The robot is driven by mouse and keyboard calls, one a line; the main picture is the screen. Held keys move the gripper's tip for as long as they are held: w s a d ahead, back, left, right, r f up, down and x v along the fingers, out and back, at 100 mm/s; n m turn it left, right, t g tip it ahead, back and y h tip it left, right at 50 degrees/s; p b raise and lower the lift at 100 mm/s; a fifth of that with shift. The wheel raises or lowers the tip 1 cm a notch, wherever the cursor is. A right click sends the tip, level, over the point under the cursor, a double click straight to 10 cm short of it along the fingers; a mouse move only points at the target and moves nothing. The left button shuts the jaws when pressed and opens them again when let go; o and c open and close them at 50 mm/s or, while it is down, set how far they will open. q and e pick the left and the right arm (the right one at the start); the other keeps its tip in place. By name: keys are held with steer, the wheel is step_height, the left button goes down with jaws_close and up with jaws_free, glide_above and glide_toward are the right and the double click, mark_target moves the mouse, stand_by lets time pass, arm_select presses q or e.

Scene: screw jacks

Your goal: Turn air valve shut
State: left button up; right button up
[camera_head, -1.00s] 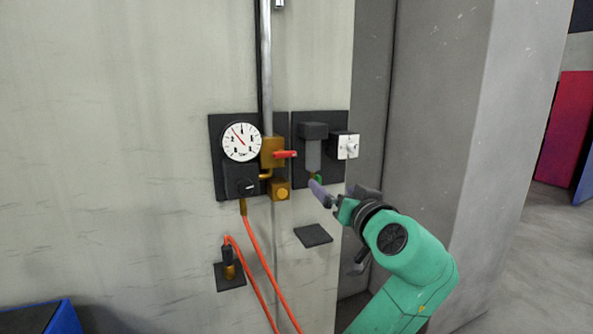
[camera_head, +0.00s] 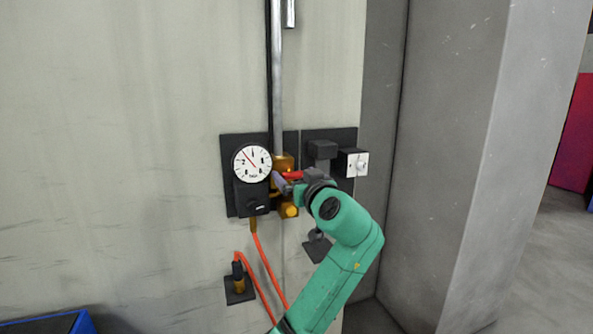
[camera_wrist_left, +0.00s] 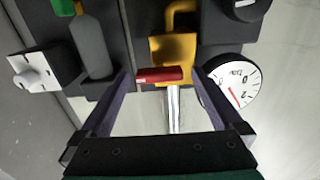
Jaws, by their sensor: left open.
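The air valve (camera_head: 284,162) is a brass body on a vertical metal pipe, and it also shows in the left wrist view (camera_wrist_left: 172,47). Its red lever handle (camera_head: 293,174) points sideways to the right, across the pipe; my gripper partly hides it. My left gripper (camera_head: 282,182) is open in front of the valve. In the left wrist view, the red handle (camera_wrist_left: 160,75) lies between the two spread fingers (camera_wrist_left: 158,80), with a visible gap on each side. How deep the fingers reach around it is hard to tell. My right gripper is in neither view.
A round gauge (camera_head: 252,162) sits close left of the valve. A filter unit (camera_head: 322,150) and a white switch box (camera_head: 357,164) are close on the right. Orange hoses (camera_head: 267,270) hang below. A grey pillar (camera_head: 450,150) stands further right.

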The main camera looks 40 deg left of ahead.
arm_select(q)
steer(key=shift+c, duration=0.3)
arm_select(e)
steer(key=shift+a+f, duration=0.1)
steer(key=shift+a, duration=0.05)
arm_select(q)
steer(key=c, duration=1.3)
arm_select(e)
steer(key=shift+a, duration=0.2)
